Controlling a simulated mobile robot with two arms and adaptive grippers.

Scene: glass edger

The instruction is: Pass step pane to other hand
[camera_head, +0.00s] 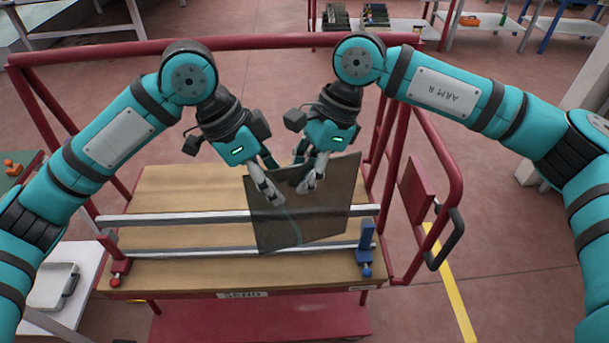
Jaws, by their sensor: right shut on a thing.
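The step pane (325,208), a dark see-through glass sheet, is held upright and slightly tilted above the cart top, in front of both hands' far side. My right gripper (306,182) is shut on its upper part near the middle. My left gripper (267,188) is at the pane's upper left part, close beside the right one. One of its pale fingers shows against the glass; whether its jaws close on the pane is not clear. The pane's lower edge is near the cart's front rail.
The red-framed cart (198,270) has a wooden top, two metal rails (180,219), a blue stop (366,245) at right and a red one (119,268) at left. A white table with a tray (53,287) stands at lower left. The cart top's left side is clear.

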